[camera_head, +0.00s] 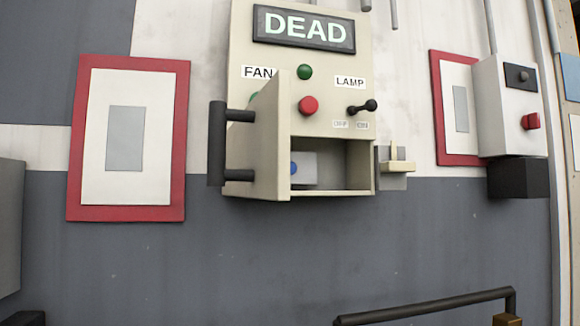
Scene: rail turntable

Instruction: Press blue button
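A beige control box (340,90) hangs on the wall with a lit sign (303,29) reading DEAD. Its small door (262,140) with a black handle (217,145) stands open toward me on the left. Inside the open compartment (345,165), the blue button (294,168) shows on a light plate (308,168), its left part hidden by the door's edge. Neither of my grippers shows in the head view.
The box also bears a green button (304,72), a red button (308,105), a LAMP toggle switch (362,107) and a latch (397,166) on its right side. A grey box with a red knob (531,121) hangs at right. A dark rail (430,305) crosses the lower right.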

